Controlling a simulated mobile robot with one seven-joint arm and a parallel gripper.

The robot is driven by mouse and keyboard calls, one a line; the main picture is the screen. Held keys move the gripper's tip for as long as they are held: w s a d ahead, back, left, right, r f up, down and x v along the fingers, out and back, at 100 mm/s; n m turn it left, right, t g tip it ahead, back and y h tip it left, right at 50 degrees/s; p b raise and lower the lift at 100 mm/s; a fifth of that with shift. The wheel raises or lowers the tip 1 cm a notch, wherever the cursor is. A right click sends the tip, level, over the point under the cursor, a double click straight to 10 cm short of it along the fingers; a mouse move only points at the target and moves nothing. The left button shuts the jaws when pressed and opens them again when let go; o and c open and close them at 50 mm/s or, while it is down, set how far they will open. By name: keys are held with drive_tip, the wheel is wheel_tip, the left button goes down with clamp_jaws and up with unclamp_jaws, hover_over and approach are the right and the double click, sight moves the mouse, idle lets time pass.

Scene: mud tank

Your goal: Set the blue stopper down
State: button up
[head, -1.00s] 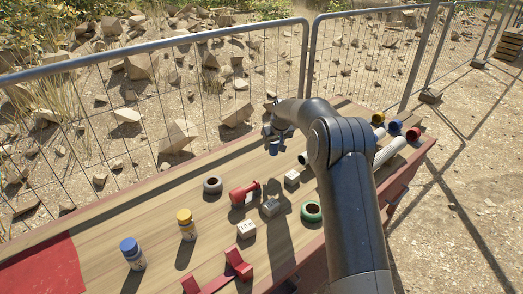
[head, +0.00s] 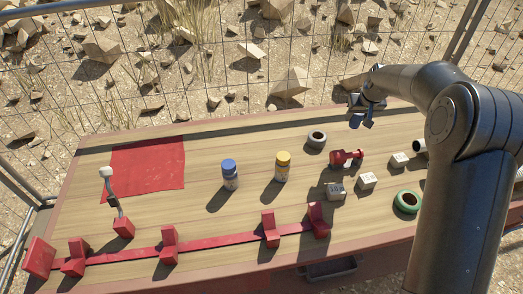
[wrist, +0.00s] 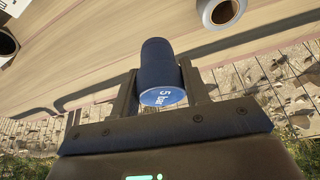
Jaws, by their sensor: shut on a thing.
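The blue stopper, a dark blue cylinder (wrist: 158,58) with a lighter blue, printed end face, sits between the two fingers of my gripper (wrist: 160,80) in the wrist view. The gripper is shut on it. In the head view my gripper (head: 361,116) is near the back edge of the wooden table (head: 235,137), behind and to the right of a grey ring. It appears to be over the tabletop.
The grey ring (head: 317,140), red dumbbell-shaped piece (head: 346,158), white blocks (head: 367,181) and green ring (head: 407,201) lie nearby. Blue-capped (head: 230,175) and yellow-capped (head: 282,167) bottles stand left. A red mat (head: 147,168) lies bare. A wire fence (head: 240,50) runs behind.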

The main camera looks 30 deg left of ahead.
drive_tip(key=s+a+n, duration=0.2)
drive_tip(key=s+a, duration=1.3)
drive_tip(key=s, duration=0.1)
drive_tip(key=shift+g+y, duration=0.3)
drive_tip(key=s+a+f, duration=0.1)
drive_tip(key=a+f, duration=0.1)
drive_tip(key=a, duration=0.1)
drive_tip(key=s+a+f, duration=0.1)
drive_tip(key=a+f, duration=0.1)
drive_tip(key=a, duration=0.2)
drive_tip(key=s+a+f, duration=0.1)
drive_tip(key=a+f, duration=0.1)
drive_tip(key=a, duration=0.1)
drive_tip(key=shift+s+a+f, duration=0.1)
drive_tip(key=shift+a+f, duration=0.15)
drive_tip(key=shift+s+a+f, duration=0.1)
drive_tip(key=shift+a+f, duration=0.2)
drive_tip(key=shift+a, duration=0.15)
drive_tip(key=shift+f, duration=1.95)
drive_tip(key=shift+f, duration=0.15)
drive_tip(key=o, duration=1)
